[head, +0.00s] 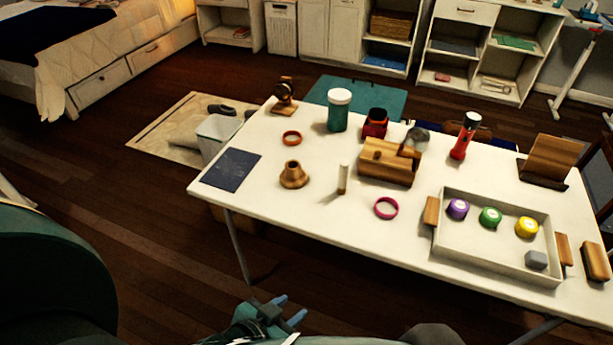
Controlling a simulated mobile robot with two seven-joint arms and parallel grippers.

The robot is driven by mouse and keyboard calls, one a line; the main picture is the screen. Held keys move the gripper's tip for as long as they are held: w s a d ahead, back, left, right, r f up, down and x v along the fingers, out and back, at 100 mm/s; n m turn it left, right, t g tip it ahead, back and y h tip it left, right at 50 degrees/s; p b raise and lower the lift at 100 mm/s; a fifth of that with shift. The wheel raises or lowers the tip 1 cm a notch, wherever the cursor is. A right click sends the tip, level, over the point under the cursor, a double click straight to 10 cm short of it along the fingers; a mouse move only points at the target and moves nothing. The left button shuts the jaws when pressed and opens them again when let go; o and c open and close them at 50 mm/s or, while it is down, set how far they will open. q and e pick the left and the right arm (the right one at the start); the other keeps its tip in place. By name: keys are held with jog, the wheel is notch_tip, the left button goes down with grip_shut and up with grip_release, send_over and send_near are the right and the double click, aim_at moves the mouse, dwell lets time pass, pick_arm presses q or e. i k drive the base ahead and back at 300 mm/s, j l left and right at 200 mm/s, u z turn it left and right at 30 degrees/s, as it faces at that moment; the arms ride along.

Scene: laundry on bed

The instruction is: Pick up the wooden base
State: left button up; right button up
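A small round wooden base (293,175), flared at the bottom with a narrower top, stands on the left half of the white table (330,225). Nothing covers it. Other wooden pieces are a chunky block-like holder (388,165) at the table's middle and a slanted stand (549,160) at the right. My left gripper (291,308) is at the bottom of the head view, in front of the table's near edge and well away from the base. Its two blue fingers are apart with nothing between them. My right gripper is not in view.
Near the base are an orange ring (292,138), a dark flat sheet (231,169), a slim white cylinder (343,179) and a magenta ring (386,208). A white tray (457,245) with coloured round pieces is at right. The table's front left is clear.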

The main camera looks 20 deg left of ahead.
aim_at(293, 178)
jog(key=i+j+z, duration=0.2)
jog(key=j, duration=0.25)
jog(key=j+z, duration=0.2)
jog(key=j, duration=0.2)
jog(key=i+j+z, duration=0.1)
jog(key=j+z, duration=0.15)
jog(key=j, duration=0.25)
